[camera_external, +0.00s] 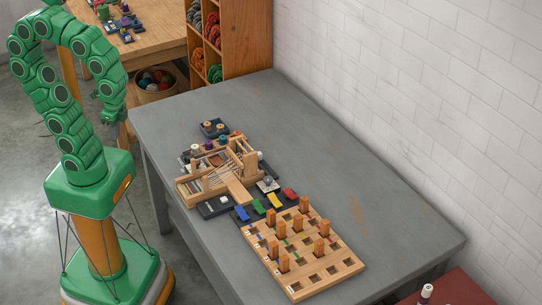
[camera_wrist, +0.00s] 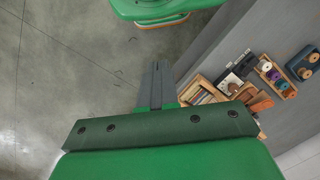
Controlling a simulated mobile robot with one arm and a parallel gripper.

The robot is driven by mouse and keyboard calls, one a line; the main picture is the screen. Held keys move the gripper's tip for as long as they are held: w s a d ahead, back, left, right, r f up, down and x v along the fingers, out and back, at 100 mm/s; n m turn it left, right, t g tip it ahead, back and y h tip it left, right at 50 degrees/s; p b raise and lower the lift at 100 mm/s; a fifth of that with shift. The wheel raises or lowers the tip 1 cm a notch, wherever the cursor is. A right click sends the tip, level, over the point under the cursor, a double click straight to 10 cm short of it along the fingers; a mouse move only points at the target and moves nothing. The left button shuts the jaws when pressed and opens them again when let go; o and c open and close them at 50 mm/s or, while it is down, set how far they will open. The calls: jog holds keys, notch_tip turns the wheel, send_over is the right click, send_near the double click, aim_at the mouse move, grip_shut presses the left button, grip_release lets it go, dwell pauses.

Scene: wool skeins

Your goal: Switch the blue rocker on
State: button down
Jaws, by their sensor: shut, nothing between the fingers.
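The blue rocker (camera_external: 242,213) sits at the left end of a dark strip on the grey table, in the external view. The blue rocker's tilt is too small to tell. My gripper (camera_external: 120,118) hangs down beside the table's back left corner, well away from the rocker. In the wrist view my gripper (camera_wrist: 156,75) has its grey fingers together, with nothing between them. I cannot make out the rocker in the wrist view.
A wooden loom (camera_external: 215,170) stands just behind the rockers. A wooden peg board (camera_external: 318,275) with several upright pegs lies in front of them. A dark tray with spools (camera_external: 213,128) sits behind the loom. The table's right side (camera_external: 390,215) is clear.

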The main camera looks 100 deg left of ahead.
jog(key=w+a+r+n, duration=0.1)
jog(key=w+r+n, duration=0.15)
jog(key=w, duration=1.05)
jog(key=n+y, duration=0.3)
jog(key=n, duration=0.4)
send_over(239, 207)
jog(key=w+d, duration=0.4)
notch_tip(239, 207, down, 14)
jog(key=shift+m+g, duration=0.25)
jog(key=shift+g, duration=0.15)
jog(key=shift+s, duration=0.1)
jog(key=x, duration=1.4)
jog(key=shift+d, duration=0.2)
